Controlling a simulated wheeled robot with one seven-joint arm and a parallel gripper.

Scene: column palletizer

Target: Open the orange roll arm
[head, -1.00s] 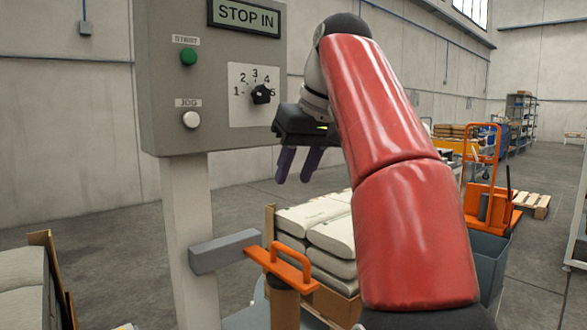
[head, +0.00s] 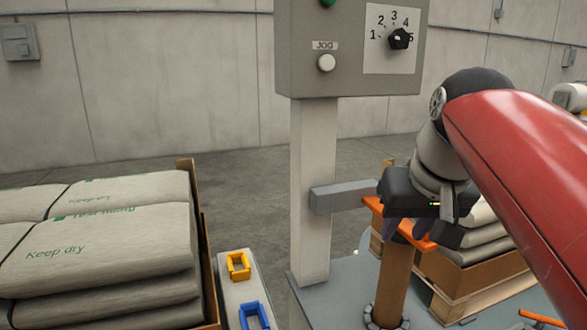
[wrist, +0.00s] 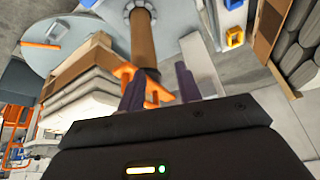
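The orange roll arm (head: 373,205) lies across the top of a brown upright roll (head: 392,285), beside a grey bracket on the post. My gripper (head: 408,228) is just above it and hides part of it in the head view. In the wrist view, the purple fingers of my gripper (wrist: 160,88) stand well apart, with nothing clamped between them. The orange roll arm (wrist: 154,94) shows between and beside them, close to the fingertips. I cannot tell whether they touch it.
A grey control box (head: 350,60) stands on a pale post (head: 313,190) left of my gripper. Stacked sacks (head: 110,235) are at the left. More sacks (head: 478,235) in a wooden crate are close behind my gripper. Yellow (head: 238,265) and blue (head: 254,315) fixtures sit at the lower middle.

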